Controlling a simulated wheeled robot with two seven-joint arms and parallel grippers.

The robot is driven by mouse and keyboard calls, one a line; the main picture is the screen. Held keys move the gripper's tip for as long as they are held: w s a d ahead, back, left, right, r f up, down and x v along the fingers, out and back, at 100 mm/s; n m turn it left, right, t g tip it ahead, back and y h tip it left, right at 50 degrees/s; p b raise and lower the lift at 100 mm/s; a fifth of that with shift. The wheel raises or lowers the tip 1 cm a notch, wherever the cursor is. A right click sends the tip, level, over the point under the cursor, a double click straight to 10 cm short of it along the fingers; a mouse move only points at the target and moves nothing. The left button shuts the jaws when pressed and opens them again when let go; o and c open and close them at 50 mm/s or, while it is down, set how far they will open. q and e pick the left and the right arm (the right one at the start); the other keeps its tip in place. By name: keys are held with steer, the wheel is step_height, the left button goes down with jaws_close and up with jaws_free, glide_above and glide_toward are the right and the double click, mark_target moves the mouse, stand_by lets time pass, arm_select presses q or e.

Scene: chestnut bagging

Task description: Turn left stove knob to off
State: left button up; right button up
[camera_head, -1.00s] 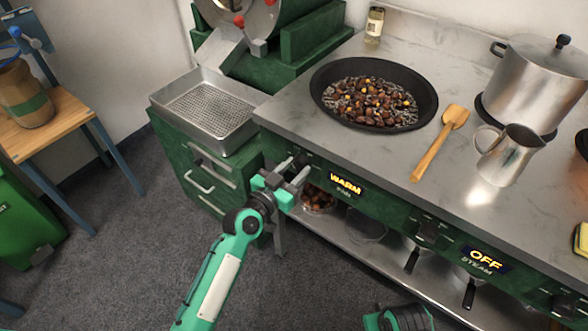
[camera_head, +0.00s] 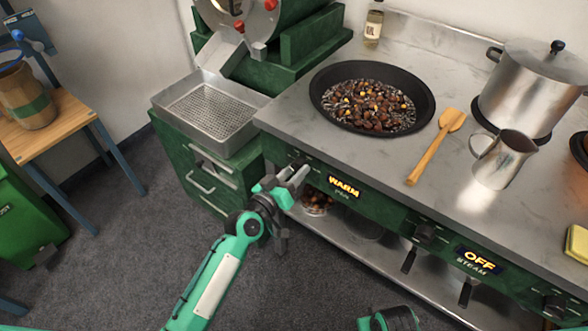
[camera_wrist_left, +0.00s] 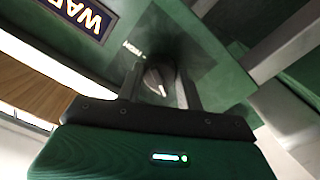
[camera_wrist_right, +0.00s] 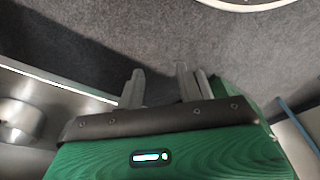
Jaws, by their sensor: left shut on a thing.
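The left stove knob (camera_wrist_left: 158,77) is a dark round knob with a light pointer mark on the green stove front. The lit display (camera_head: 344,187) beside it reads WARM, with PAN below. My left gripper (camera_head: 298,172) is at the stove front; in the left wrist view its fingers (camera_wrist_left: 160,88) are shut on the knob, one on each side. In the head view the gripper mostly hides the knob. My right gripper (camera_wrist_right: 160,84) is open and empty over the grey floor, low in front of the stove.
A black pan (camera_head: 428,112) of chestnuts sits on the counter above. A second display (camera_head: 483,262) reads OFF STEAM. A metal tray (camera_head: 235,139) is at left.

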arm_select(q)
steer(key=shift+n+p, duration=0.7)
steer(key=shift+n, duration=2.4)
arm_select(e)
steer(key=shift+s+d+f, duration=0.1)
steer(key=shift+s+f, duration=0.1)
steer(key=shift+f, duration=0.55)
steer(key=shift+s+d+f, duration=0.1)
steer(key=shift+s+f, duration=0.05)
steer(key=shift+f, duration=0.6)
steer(key=shift+s+d+f, duration=0.1)
steer(key=shift+s+f, duration=0.1)
steer(key=shift+f, duration=0.55)
steer(key=shift+s+f, duration=0.1)
steer(key=shift+f, duration=0.05)
arm_select(q)
steer(key=o, duration=1)
steer(key=shift+b+v, duration=0.45)
steer(key=shift+v, duration=6.55)
arm_select(e)
steer(key=shift+w+a+r, duration=0.1)
steer(key=shift+w+r, duration=0.1)
steer(key=shift+r, duration=0.65)
steer(key=shift+w+a+r, duration=0.1)
steer(key=shift+w+r, duration=0.1)
steer(key=shift+r, duration=0.65)
